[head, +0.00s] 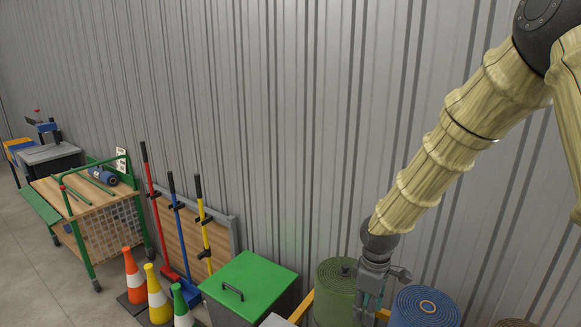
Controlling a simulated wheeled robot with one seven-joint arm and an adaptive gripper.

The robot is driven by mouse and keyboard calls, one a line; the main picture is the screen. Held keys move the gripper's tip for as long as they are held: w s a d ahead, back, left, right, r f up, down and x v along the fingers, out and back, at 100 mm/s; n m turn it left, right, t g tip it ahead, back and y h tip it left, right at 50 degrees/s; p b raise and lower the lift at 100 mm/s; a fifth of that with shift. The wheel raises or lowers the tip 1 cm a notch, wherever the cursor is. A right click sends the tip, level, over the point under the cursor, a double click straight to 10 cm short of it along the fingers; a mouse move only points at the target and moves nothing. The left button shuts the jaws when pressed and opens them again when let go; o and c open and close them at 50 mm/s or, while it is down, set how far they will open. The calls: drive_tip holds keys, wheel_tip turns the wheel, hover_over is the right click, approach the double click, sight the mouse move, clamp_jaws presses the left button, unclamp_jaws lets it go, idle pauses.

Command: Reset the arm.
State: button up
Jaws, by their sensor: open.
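My arm, in a yellowish sleeve, reaches down from the upper right of the head view. My gripper (368,303) hangs pointing down at the lower right. It is open, and I see nothing held in it. A green turf roll (334,289) stands upright just left of and behind it. A blue turf roll (425,307) stands just to its right. Whether the gripper touches either roll I cannot tell. The lower parts of the rolls are cut off by the frame.
A bin with a green lid (249,283) stands left of the rolls. Three cones (156,295) stand farther left, before brooms (180,235) on a rack. A wooden cart (100,205) is at the left. A corrugated wall (250,110) runs behind everything.

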drive_tip(key=s+f+m+y, duration=0.1)
drive_tip(key=s+f+m, duration=0.2)
drive_tip(key=s+f, duration=0.75)
drive_tip(key=s+f+m, duration=0.3)
drive_tip(key=s+f, duration=0.5)
drive_tip(key=f, duration=0.5)
drive_tip(key=s+d+f+m+h, duration=0.1)
drive_tip(key=s+d+f+m, duration=0.2)
drive_tip(key=s, duration=0.7)
drive_tip(key=s+f+m, duration=0.3)
drive_tip(key=s+f, duration=0.2)
drive_tip(key=s, duration=0.5)
wheel_tip(320, 180, down, 9)
drive_tip(key=b, duration=0.8)
drive_tip(key=shift+w+d+r+b, duration=0.15)
drive_tip(key=shift+w+r+b, duration=0.1)
drive_tip(key=shift+b, duration=0.1)
